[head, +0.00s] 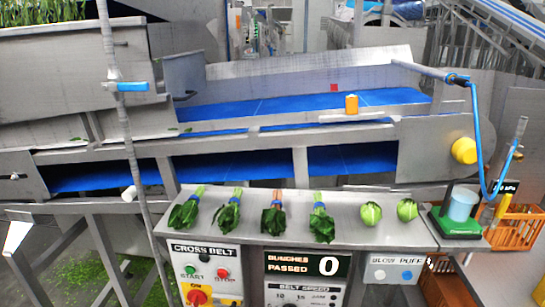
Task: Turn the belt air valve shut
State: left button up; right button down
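A blue-handled valve (130,87) sits on a grey vertical pipe (110,45) at the left, in front of the conveyor. Its handle lies level, across the pipe. No label shows which of these is the belt air valve. Neither of my grippers is clearly visible.
A blue belt (290,108) runs behind a steel shelf (280,230) holding several leafy bunches and two round green heads. A control panel (207,275) stands below. A green-based device with a clear cup (460,208) and orange crates (515,228) are at right.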

aim_at(506, 198)
jog(key=z, duration=1.3)
